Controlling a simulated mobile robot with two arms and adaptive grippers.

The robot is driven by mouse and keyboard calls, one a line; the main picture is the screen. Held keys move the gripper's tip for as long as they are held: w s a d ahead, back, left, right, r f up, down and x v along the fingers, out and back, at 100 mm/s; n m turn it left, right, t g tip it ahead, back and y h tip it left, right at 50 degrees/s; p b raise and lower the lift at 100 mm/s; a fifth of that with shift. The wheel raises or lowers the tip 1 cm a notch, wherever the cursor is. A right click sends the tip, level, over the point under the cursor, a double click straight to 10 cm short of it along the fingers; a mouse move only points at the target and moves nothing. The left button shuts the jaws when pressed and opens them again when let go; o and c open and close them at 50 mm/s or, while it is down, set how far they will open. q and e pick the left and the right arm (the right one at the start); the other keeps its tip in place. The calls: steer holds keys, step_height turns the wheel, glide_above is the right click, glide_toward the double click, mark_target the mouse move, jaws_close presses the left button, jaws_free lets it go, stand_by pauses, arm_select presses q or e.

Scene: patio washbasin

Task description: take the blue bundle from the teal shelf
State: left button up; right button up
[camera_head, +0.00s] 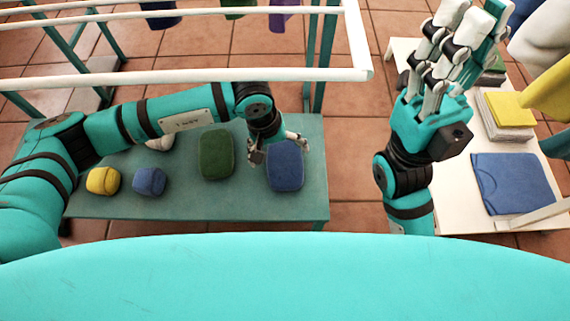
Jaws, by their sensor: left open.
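The teal shelf (240,207) stands at the left, low in front of me. A larger blue bundle (285,172) lies near its right end. A smaller, rounder blue bundle (149,181) lies further left on it. My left gripper (277,148) is open at the far end of the larger blue bundle, its fingers pointing down, one at each side of that end. I cannot tell whether they touch it. My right gripper (458,48) is raised at the upper right, away from the shelf, with its fingers pointing up; its opening is unclear.
A green bundle (217,154) lies close left of the larger blue one, and a small yellow bundle (103,181) is at the shelf's left. White rails (190,77) cross above. A white table (487,221) at the right holds folded blue cloth (512,184) and a yellow-topped stack (508,110).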

mark_target(283, 159)
arm_select(q)
steer(key=f+b, duration=0.1)
steer(key=f, duration=0.1)
steer(key=d+f+b, duration=0.1)
steer(key=f, duration=0.2)
steer(key=shift+d, duration=0.15)
steer(key=shift+r, duration=0.1)
steer(key=c, duration=1.1)
